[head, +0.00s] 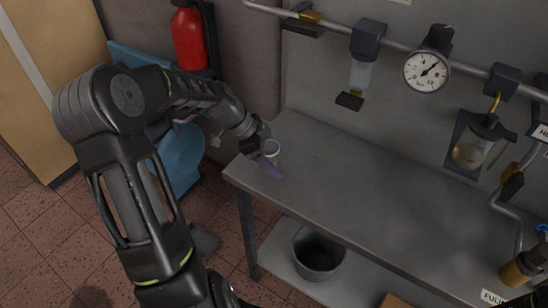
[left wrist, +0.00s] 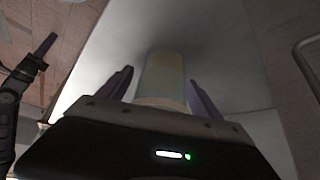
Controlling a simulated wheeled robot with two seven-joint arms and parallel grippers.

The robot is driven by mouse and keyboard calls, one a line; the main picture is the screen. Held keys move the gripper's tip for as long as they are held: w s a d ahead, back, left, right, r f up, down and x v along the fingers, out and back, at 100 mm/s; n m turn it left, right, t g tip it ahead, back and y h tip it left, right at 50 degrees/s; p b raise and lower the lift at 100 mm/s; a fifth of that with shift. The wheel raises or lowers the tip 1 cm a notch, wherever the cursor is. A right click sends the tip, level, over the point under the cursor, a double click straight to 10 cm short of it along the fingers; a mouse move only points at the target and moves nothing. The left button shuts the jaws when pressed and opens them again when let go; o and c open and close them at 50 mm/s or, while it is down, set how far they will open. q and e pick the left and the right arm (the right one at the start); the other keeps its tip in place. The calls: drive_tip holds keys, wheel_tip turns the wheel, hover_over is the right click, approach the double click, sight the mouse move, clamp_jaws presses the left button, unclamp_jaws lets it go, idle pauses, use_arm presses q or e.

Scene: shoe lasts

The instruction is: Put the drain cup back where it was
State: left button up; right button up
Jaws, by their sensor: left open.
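The drain cup, a small pale cup (head: 273,147), stands on the grey bench (head: 345,185) near its left end. My left gripper (head: 270,160) is low over the bench at the cup, with one purple finger showing on the near side. In the left wrist view the pale cup (left wrist: 165,72) is between the two open purple fingers (left wrist: 160,88), with a visible gap on each side. A dark arm part with a purple finger (left wrist: 42,48), apparently my right gripper, shows at the left of the left wrist view; its opening is unclear.
A pipe on the back wall carries a gauge (head: 426,71), a clear filter bowl (head: 360,76) and an oil bowl (head: 470,150). A dark bucket (head: 318,254) stands on the lower shelf. A bottle (head: 522,268) is at the right. The bench middle is clear.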

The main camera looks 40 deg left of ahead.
use_arm(q)
drive_tip(key=shift+r, duration=0.25)
drive_tip(key=shift+a+r, duration=0.1)
drive_tip(key=shift+a, duration=0.05)
drive_tip(key=b+v, duration=0.1)
drive_tip(key=v, duration=1)
drive_tip(key=shift+s+r, duration=0.2)
drive_tip(key=shift+r, duration=0.1)
